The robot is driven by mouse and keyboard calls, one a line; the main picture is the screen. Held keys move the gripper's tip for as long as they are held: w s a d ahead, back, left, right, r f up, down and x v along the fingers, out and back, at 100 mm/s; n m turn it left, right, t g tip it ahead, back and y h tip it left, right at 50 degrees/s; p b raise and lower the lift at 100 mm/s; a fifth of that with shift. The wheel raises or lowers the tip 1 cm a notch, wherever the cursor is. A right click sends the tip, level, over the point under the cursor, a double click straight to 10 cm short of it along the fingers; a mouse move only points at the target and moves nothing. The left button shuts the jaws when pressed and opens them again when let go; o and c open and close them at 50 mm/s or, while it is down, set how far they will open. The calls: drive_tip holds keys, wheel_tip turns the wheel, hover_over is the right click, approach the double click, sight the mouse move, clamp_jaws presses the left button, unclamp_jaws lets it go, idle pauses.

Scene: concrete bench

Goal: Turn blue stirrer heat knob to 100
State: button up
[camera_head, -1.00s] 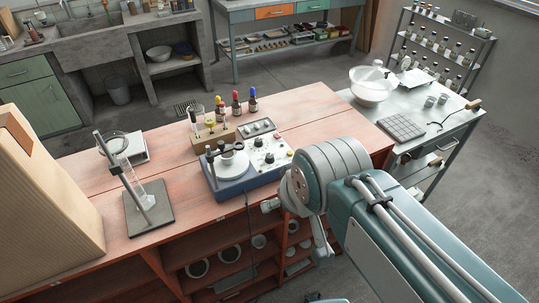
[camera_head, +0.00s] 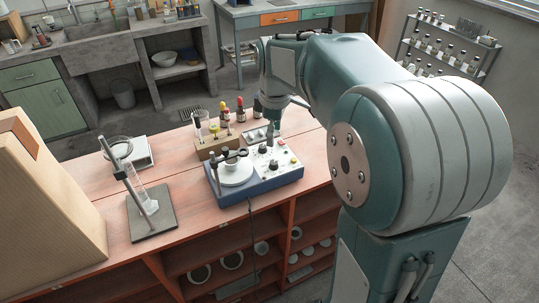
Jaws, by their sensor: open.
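The blue stirrer (camera_head: 262,184) stands on the reddish wooden bench, with a round white plate (camera_head: 236,173) at its left and a pale control panel with small dark knobs at its right. One dark knob (camera_head: 273,164) shows on the panel. Markings and knob settings are too small to read. My gripper (camera_head: 270,144) points down over the back part of the panel, from an arm that reaches in from the right. It is open and looks empty. It is small and dark here, and I cannot tell whether it touches a knob.
A wooden rack (camera_head: 211,146) and small dropper bottles (camera_head: 240,110) stand close behind the stirrer. A support stand (camera_head: 150,208) with a glass cylinder is at the left, beside a large tan box (camera_head: 45,205). The bench between stand and stirrer is clear.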

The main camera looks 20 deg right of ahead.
sight(273, 162)
drive_tip(key=shift+n+g, duration=0.4)
drive_tip(key=shift+n, duration=0.4)
drive_tip(key=w+f, duration=0.1)
drive_tip(key=f, duration=0.3)
drive_tip(key=w+f, duration=0.1)
drive_tip(key=f, duration=0.3)
drive_tip(key=w+d+f, duration=0.1)
drive_tip(key=f, duration=0.4)
drive_tip(key=shift+c, duration=0.2)
clamp_jaws()
